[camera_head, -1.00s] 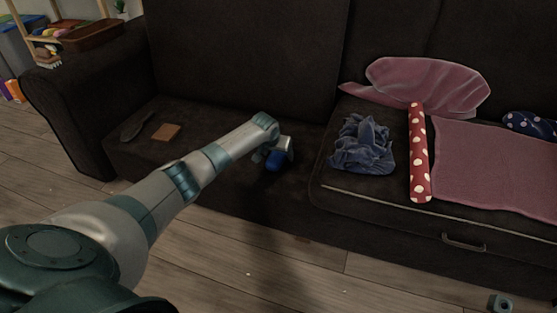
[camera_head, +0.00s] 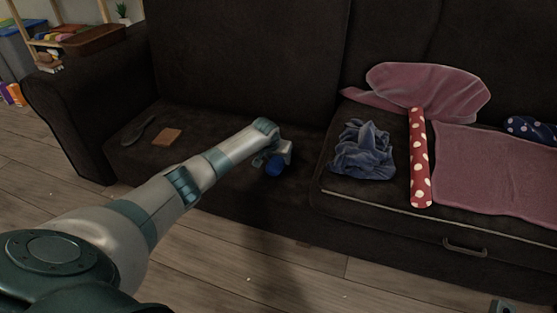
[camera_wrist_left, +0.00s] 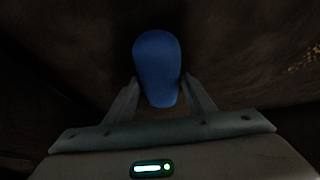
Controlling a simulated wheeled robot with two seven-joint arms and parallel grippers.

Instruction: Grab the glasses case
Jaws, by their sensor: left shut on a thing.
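A blue glasses case (camera_head: 274,168) is at the end of my left arm, over the left seat of the dark sofa. My left gripper (camera_head: 281,158) is shut on it. In the left wrist view the rounded blue case (camera_wrist_left: 157,68) stands between the two fingers of the left gripper (camera_wrist_left: 160,98), its lower end between them and its upper end sticking out beyond the tips. Whether the case still touches the seat cannot be told.
The dark sofa (camera_head: 240,60) fills the middle. A brown wallet-like square (camera_head: 167,137) and a dark elongated thing (camera_head: 138,131) lie on its left seat. A crumpled blue cloth (camera_head: 362,150), a red dotted roll (camera_head: 420,160) and a pink blanket (camera_head: 490,165) lie to the right.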

